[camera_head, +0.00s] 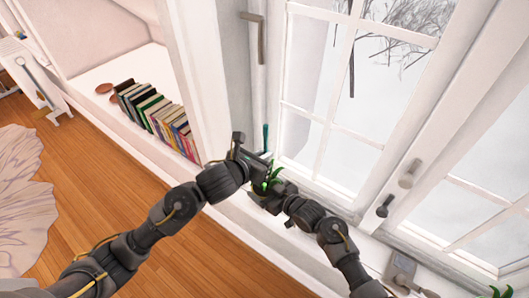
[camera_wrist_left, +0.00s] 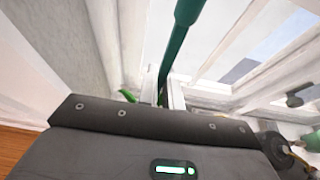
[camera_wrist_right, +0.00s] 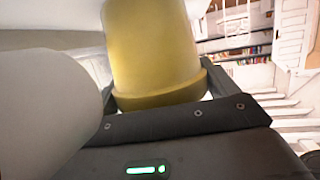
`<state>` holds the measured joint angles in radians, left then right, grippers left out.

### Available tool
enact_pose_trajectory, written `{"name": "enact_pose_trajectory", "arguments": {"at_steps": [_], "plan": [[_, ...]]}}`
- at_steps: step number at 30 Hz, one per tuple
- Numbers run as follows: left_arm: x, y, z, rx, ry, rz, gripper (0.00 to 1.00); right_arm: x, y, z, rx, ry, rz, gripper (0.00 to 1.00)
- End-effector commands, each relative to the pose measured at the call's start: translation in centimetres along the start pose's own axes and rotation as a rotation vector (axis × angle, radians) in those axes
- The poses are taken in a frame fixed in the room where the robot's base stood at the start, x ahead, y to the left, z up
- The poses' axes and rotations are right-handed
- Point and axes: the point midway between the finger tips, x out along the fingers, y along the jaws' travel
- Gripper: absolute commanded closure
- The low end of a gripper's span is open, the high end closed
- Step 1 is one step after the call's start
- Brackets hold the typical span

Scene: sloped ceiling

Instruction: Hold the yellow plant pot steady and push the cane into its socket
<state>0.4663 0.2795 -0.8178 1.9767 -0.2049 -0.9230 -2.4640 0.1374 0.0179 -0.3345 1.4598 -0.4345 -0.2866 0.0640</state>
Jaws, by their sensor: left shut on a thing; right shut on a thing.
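The teal cane (camera_head: 265,137) stands roughly upright at the window sill in the head view; it also crosses the left wrist view (camera_wrist_left: 182,45). My left gripper (camera_wrist_left: 168,95) is shut on it; in the head view that gripper (camera_head: 256,160) is beside the window frame. The yellow plant pot (camera_wrist_right: 155,50) sits between the fingers of my right gripper (camera_wrist_right: 165,98), which is shut on it. In the head view my right gripper (camera_head: 268,197) is just below the left one. Green leaves (camera_head: 268,180) show between the grippers. The pot's socket and the cane's lower end are hidden.
The white window (camera_head: 335,110) stands close behind the grippers, with handles (camera_head: 385,207) to the right. A row of books (camera_head: 158,118) is at the left. A grey box (camera_head: 400,270) and another plant (camera_head: 502,292) are at lower right. A pale rounded thing (camera_wrist_right: 45,110) is close in the right wrist view.

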Motion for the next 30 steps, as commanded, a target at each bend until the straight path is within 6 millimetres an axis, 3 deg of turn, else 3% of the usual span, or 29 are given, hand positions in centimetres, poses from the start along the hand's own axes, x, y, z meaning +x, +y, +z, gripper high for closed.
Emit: {"name": "enact_pose_trajectory", "arguments": {"at_steps": [30], "plan": [[1.0, 0.0, -2.4, 0.0, 0.002, 0.0, 1.0, 0.0, 0.1, 0.0, 0.0, 0.0, 0.001, 0.58]]}}
